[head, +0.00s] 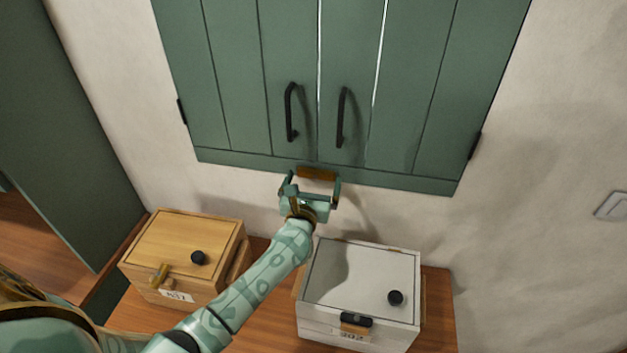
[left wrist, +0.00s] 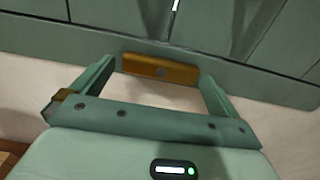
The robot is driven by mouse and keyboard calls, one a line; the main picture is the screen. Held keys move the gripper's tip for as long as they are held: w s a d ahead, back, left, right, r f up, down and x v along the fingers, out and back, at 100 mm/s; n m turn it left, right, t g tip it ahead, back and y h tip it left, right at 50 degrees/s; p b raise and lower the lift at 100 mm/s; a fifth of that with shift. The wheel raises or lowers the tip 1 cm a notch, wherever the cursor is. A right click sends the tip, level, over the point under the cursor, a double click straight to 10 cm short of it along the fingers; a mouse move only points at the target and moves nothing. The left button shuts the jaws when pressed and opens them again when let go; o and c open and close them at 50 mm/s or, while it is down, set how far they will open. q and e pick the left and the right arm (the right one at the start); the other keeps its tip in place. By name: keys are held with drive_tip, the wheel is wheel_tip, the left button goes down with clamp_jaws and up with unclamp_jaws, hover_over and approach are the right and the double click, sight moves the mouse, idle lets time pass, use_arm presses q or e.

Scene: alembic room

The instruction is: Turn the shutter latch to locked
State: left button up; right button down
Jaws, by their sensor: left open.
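The green shutter (head: 400,80) hangs on the wall with two black handles. Its latch (head: 317,173) is a brown-orange bar lying level at the bottom edge, near the middle seam. It also shows in the left wrist view (left wrist: 160,68) with a small round pivot at its centre. My left gripper (head: 311,184) is just below the latch. Its fingers are open, one to each side of the bar in the left wrist view. I cannot tell whether either finger touches it. My right gripper is not in view.
A wooden box (head: 190,237) with a black knob and a white box (head: 365,275) with a black knob stand on the wooden bench (head: 437,300) below. A dark green cabinet panel (head: 60,120) is at the left. A wall switch (head: 612,206) is at the right.

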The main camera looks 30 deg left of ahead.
use_arm(q)
drive_tip(key=shift+w, duration=0.55)
drive_tip(key=shift+s+a, duration=0.1)
drive_tip(key=shift+c, duration=0.9)
drive_tip(key=c, duration=0.5)
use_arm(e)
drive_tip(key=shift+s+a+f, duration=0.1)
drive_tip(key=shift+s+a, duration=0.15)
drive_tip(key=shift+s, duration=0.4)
